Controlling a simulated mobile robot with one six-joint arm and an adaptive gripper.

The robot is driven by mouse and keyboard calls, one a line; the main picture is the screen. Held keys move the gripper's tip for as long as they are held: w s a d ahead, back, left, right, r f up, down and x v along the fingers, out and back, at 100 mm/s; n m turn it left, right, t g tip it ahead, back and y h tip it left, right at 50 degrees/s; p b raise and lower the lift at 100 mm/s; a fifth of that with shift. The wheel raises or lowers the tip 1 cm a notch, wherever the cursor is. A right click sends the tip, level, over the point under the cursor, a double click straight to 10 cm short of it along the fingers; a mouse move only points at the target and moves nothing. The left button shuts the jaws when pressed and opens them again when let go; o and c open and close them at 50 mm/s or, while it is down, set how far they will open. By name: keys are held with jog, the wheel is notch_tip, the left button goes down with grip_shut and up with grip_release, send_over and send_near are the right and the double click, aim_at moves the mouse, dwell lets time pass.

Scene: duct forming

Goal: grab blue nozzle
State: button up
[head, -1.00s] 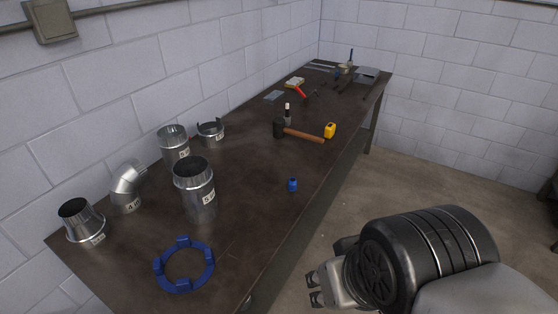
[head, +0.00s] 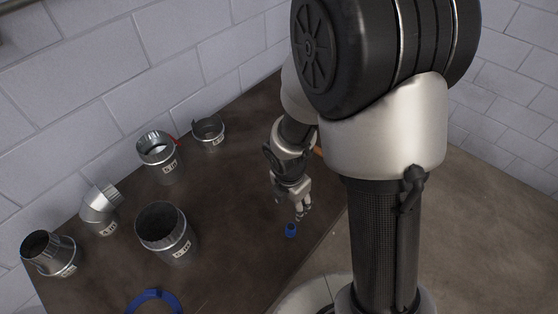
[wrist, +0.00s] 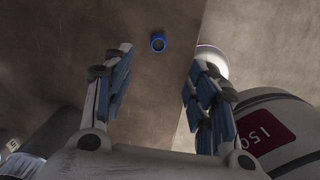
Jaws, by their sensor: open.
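The blue nozzle (head: 290,230) is a small blue piece on the dark table (head: 222,235), near the table's right edge. My gripper (head: 300,212) is just above and behind it in the head view, pointing down. In the wrist view the nozzle (wrist: 158,43) shows as a blue ring with a dark opening, lying ahead of the fingertips and roughly between them. My gripper (wrist: 160,68) is open there, with its two blue-padded fingers apart and nothing between them. I see no contact with the nozzle.
Several metal duct pieces stand on the left of the table, the nearest being a wide cylinder (head: 178,245). A blue ring (head: 153,302) lies at the front. My arm hides the far table. The surface around the nozzle is clear.

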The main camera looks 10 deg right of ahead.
jog(key=n+b, duration=0.1)
jog(key=b, duration=0.6)
send_over(290, 227)
jog(key=f, duration=1.2)
jog(key=shift+s+d, duration=0.2)
jog(key=shift+w+d+f+b, duration=0.1)
jog(key=shift+f+b, duration=0.2)
jog(key=shift+f, duration=0.35)
jog(key=f+b, duration=0.2)
jog(key=f, duration=0.1)
jog(key=f+b, duration=0.1)
jog(key=b, duration=0.1)
jog(key=shift+w+a+f, duration=0.1)
jog(key=shift+a+f, duration=0.15)
jog(key=shift+f, duration=0.05)
jog(key=shift+d+f, duration=0.1)
jog(key=shift+f, duration=0.2)
jog(key=shift+r, duration=0.1)
jog(key=shift+c, duration=0.2)
jog(key=c, duration=1)
